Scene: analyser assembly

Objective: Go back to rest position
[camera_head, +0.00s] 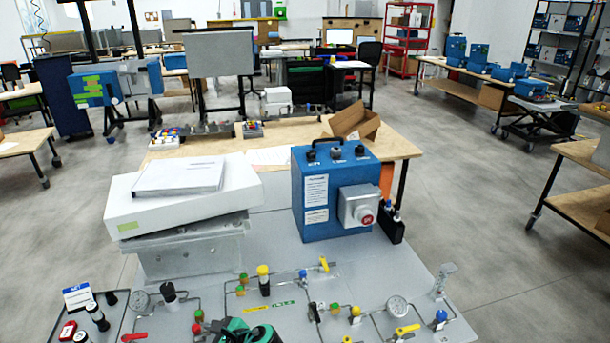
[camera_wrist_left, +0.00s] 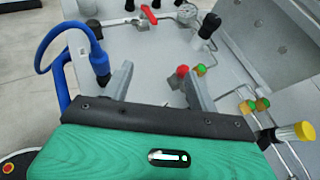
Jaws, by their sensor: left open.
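My left gripper (camera_wrist_left: 160,90) shows in the left wrist view with its two grey fingers apart and nothing between them. It is above the grey panel (camera_wrist_left: 140,80), near a red knob (camera_wrist_left: 182,71) and a red-handled valve (camera_wrist_left: 150,14). In the head view a green and black part (camera_head: 248,331) shows at the bottom edge, over the front of the panel; I cannot make out fingers there. My right gripper is not in either view.
A wooden table (camera_head: 290,135) stands behind. The floor to the right (camera_head: 460,190) is clear.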

